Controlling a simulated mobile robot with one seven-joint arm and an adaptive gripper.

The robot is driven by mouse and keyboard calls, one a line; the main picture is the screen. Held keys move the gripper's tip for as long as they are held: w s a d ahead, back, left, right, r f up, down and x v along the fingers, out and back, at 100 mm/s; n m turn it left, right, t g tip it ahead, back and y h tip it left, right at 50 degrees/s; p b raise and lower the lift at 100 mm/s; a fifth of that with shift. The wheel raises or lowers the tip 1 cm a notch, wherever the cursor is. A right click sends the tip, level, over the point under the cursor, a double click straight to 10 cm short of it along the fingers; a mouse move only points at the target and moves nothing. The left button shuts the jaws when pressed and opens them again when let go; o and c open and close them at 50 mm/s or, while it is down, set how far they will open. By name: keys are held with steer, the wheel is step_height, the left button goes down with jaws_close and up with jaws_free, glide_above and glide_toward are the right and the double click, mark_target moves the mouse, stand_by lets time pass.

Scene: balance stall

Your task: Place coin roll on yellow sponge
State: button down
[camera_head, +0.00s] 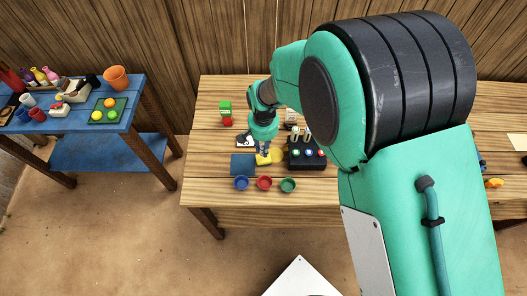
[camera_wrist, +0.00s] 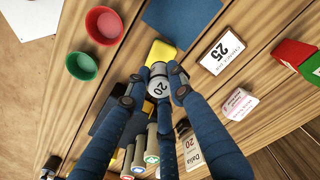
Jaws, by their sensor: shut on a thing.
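In the head view my gripper (camera_head: 264,149) is low over the table at the sponge (camera_head: 262,160), beside a dark blue mat (camera_head: 242,165). The roll cannot be made out clearly there. I cannot tell whether the roll touches the sponge.
Blue (camera_head: 241,183), red (camera_head: 264,183) and green (camera_head: 288,185) bowls stand along the front edge. A black box (camera_head: 307,163) with coloured discs is close on the right.

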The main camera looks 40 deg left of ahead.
steer(key=shift+f, duration=1.55)
steer(key=shift+f+b, duration=0.2)
steer(key=shift+b, duration=0.1)
steer(key=c, duration=1.5)
jaws_free()
steer(key=shift+r, duration=0.15)
steer(key=shift+r+p, duration=0.85)
steer(key=shift+r, duration=5.15)
steer(key=shift+r, duration=0.1)
